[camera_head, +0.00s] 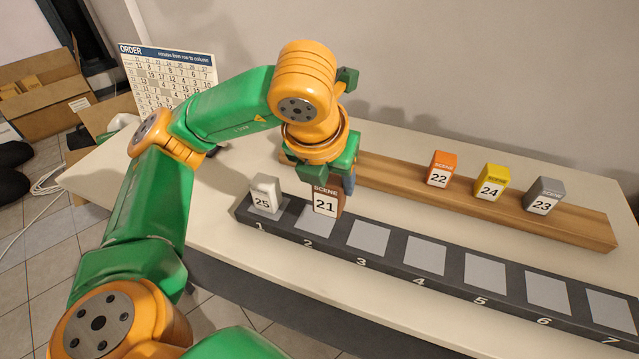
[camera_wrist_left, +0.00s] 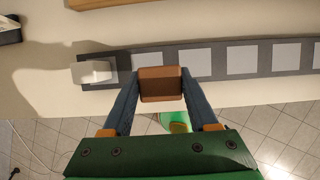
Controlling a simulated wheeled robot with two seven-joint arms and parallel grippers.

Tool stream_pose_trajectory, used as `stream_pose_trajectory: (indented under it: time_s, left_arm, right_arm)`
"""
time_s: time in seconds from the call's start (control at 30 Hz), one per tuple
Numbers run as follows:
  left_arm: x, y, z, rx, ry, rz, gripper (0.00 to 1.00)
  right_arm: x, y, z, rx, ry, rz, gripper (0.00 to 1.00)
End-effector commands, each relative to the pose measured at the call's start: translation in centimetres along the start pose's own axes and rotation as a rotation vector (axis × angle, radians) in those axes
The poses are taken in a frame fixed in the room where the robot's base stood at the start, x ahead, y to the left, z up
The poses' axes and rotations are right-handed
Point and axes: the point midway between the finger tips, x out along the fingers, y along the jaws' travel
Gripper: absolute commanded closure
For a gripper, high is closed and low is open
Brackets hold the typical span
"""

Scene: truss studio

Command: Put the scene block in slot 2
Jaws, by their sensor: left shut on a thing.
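The brown scene block 21 (camera_head: 326,201) is between the fingers of my left gripper (camera_head: 322,180), over slot 2 (camera_head: 314,220) of the dark slot rail (camera_head: 390,283). In the left wrist view the brown block (camera_wrist_left: 161,84) is pinched between both fingertips, and my left gripper (camera_wrist_left: 160,90) is shut on it. The block looks upright; I cannot tell whether its base touches the slot. The white block 25 (camera_head: 266,190) stands in slot 1, just left of it, and shows in the wrist view too (camera_wrist_left: 92,72). My right gripper does not show.
Slots 3 to 7 show bare grey pads. Behind, a wooden rail (camera_head: 590,231) bears orange block 22 (camera_head: 441,168), yellow block 24 (camera_head: 492,181) and grey block 23 (camera_head: 544,195). An order board (camera_head: 168,75) stands at the table's back left. Cardboard boxes (camera_head: 45,95) are at far left.

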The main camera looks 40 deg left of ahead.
Motion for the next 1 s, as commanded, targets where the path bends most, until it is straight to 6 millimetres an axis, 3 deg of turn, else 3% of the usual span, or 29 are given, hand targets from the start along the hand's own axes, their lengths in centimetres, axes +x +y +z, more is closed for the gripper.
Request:
stream_pose_trajectory:
  time_s: [0.03, 0.1, 0.27, 0.4, 0.83, 0.87, 0.97, 1.0]
  left_arm:
    - [2.3, 0.8, -0.4, -0.002, 0.01, 0.004, 1.0]
    - [3.8, 1.6, -0.1, -0.002, 0.007, 0.002, 1.0]
    - [5.5, 2.8, 0.4, 0.0, 0.004, 0.003, 1.0]
    - [7.7, 3.0, -0.3, 0.005, 0.005, 0.003, 1.0]
    - [9.0, 2.9, -0.8, 0.005, 0.0, -0.002, 1.0]
    - [9.0, 2.9, -0.8, 0.005, 0.001, -0.001, 0.38]
    - [8.9, 2.9, -0.8, 0.005, 0.001, -0.001, 0.11]
    - [8.8, 2.9, -0.8, 0.005, 0.001, -0.001, 0.11]
  right_arm:
    - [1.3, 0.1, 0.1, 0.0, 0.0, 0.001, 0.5]
    - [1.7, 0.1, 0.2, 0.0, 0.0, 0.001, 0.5]
    - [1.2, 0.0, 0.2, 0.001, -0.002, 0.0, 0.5]
    - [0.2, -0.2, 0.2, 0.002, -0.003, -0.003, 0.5]
    - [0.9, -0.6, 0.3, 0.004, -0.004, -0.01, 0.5]
    - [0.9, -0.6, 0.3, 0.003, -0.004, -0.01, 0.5]
    - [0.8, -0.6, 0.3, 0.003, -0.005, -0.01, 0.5]
    - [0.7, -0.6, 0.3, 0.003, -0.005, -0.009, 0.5]
